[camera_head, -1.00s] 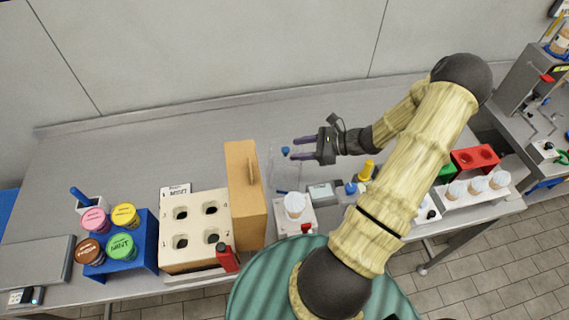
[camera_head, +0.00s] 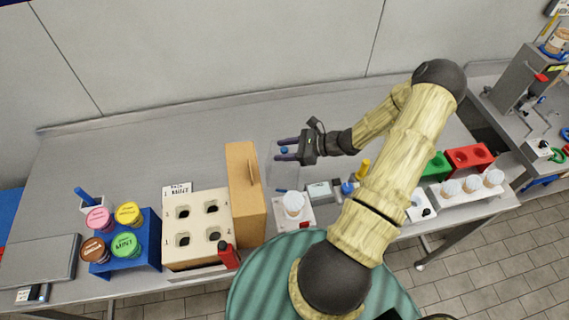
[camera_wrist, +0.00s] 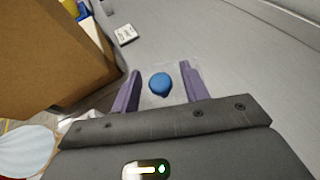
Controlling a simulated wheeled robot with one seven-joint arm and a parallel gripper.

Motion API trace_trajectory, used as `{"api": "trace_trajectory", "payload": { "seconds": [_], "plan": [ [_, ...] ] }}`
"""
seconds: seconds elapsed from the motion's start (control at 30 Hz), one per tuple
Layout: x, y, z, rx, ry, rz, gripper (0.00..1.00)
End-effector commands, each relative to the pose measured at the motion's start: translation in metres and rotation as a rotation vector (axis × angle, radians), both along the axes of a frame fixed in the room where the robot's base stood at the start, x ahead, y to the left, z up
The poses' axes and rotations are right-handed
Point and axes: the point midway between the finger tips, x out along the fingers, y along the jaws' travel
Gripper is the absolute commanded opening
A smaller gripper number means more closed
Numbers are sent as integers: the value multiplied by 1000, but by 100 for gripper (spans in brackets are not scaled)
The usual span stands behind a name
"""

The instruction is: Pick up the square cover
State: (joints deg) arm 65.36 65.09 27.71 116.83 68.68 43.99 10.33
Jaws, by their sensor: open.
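The square cover is see-through, with a round blue knob (camera_head: 284,150) on top. It stands on the steel table, and its clear walls show only faintly in the head view. My gripper (camera_head: 278,150) is open, coming from the right with its two purple fingers on either side of the knob. In the wrist view the knob (camera_wrist: 160,84) lies between the open fingers (camera_wrist: 160,70), with gaps at both sides. I cannot tell how the finger height compares with the knob.
A tall tan box (camera_head: 247,195) stands close left of the cover. A white cup (camera_head: 293,204) on a small scale stands in front. A cream block with holes (camera_head: 196,220) and a blue rack of lidded tubs (camera_head: 145,252) are further left. The table behind is clear.

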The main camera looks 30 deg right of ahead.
Motion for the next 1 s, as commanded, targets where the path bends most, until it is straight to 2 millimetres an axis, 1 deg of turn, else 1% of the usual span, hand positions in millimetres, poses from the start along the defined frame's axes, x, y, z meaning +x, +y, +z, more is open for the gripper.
{"api": "trace_trajectory", "payload": {
  "seconds": [0.23, 0.37, 0.4, 0.47, 0.83, 1.0],
  "plan": [
    [0, 1, 0, 0, 1, 2, 45],
    [0, 0, 0, 0, 0, 1, 19],
    [0, 0, 0, 0, 0, 1, 11],
    [0, 0, 0, 0, 0, 1, 0],
    [0, -1, 2, 0, 0, -1, 0],
    [0, -1, 12, -2, -1, -1, 0]
  ]
}}
